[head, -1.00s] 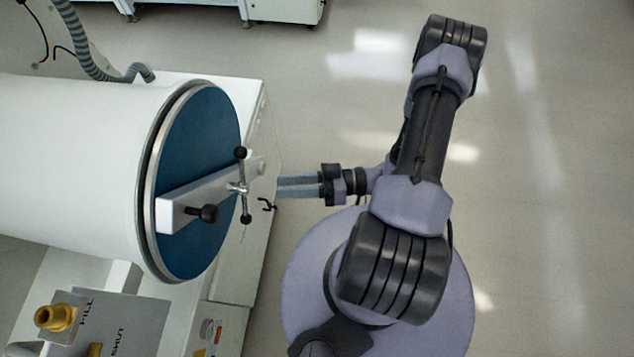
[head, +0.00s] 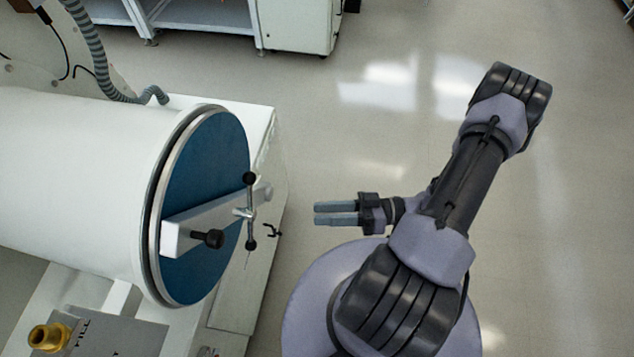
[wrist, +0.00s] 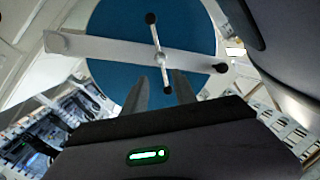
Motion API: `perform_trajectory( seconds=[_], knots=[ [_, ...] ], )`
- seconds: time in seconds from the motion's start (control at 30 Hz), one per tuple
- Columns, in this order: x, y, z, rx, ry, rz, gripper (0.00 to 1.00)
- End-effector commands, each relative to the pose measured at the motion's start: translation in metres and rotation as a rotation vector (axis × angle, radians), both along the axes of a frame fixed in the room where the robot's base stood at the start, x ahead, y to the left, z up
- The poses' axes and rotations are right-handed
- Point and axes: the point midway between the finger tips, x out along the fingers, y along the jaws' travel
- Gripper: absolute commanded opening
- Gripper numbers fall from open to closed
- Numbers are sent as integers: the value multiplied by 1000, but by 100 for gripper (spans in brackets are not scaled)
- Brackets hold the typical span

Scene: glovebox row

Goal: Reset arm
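My gripper (head: 318,213) is at the centre of the head view, its two grey fingers pointing left. A gap shows between the fingers and nothing is held. It is clear of the blue round door (head: 205,190), to the door's right. In the wrist view the two fingers (wrist: 158,84) stand apart in front of the blue door (wrist: 115,85). The door closes the end of a white cylinder and carries a white crossbar (head: 200,226) with a black-knobbed handle (head: 249,212). My arm is folded up at the right.
The white cylinder (head: 75,190) lies on a white cabinet (head: 265,130) at the left. A brass fitting (head: 48,338) sits at the bottom left and a ribbed hose (head: 95,50) at the top left. A white bench (head: 300,25) stands at the back. The floor (head: 585,200) at the right is clear.

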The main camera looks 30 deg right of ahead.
Motion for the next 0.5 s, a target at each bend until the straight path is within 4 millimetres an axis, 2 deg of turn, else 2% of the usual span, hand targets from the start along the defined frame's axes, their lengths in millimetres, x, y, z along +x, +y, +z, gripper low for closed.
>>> perform_trajectory(
  seconds=[0.17, 0.27, 0.37, 0.4, 0.47, 0.5],
  knots=[
    [1, 0, -3, -63, -61, 39, 33],
    [5, 4, -9, -319, -358, 222, 33],
    [7, 16, -15, -645, -904, 563, 33],
    [8, 21, -16, -747, -1157, 722, 33],
    [7, 30, -18, -851, -1561, 972, 33],
    [7, 35, -19, -884, -1846, 1147, 33]
  ],
)
